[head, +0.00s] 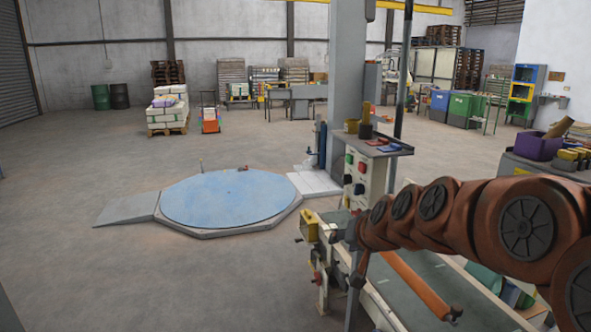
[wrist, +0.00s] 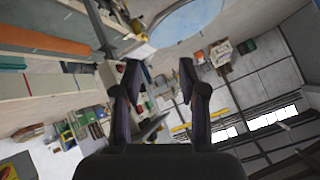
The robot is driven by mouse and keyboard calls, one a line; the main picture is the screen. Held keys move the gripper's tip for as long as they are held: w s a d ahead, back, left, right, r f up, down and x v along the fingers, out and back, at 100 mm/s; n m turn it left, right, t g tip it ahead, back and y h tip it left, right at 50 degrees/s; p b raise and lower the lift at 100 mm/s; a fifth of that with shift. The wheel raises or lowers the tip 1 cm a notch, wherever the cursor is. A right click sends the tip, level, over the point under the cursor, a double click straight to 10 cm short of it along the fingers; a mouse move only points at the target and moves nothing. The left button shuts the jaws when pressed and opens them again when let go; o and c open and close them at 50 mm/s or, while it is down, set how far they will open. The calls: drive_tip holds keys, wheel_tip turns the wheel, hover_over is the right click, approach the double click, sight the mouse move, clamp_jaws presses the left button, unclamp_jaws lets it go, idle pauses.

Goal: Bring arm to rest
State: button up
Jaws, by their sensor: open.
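My orange-brown arm reaches in from the right in the head view, over the conveyor side of the machine. In the head view its far end is by the machine's control box (head: 363,174), and the gripper itself is hard to make out there. In the wrist view my gripper (wrist: 158,85) shows with its two dark fingers spread apart and nothing between them. The wrist picture is tilted, with the hall's roof and bright windows at the right.
A conveyor (head: 420,290) with an orange roller lies below my arm. A small shelf (head: 375,147) with tools tops the control box. A blue round turntable (head: 228,197) with a ramp (head: 127,208) lies on the floor at the left. The floor around it is clear. A loaded pallet (head: 167,112) stands farther back.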

drive_tip(key=s+d+f+g+h, duration=0.1)
drive_tip(key=s+d+f+g, duration=0.1)
drive_tip(key=s, duration=1.1)
drive_tip(key=s+d+f+n+g+h+p, duration=0.1)
drive_tip(key=s+f+g, duration=0.3)
drive_tip(key=s, duration=1)
drive_tip(key=s+d+f+n+g+h, duration=0.1)
drive_tip(key=s+d+f+g, duration=0.3)
drive_tip(key=s, duration=0.9)
drive_tip(key=shift+s+g, duration=0.2)
drive_tip(key=shift+g, duration=0.3)
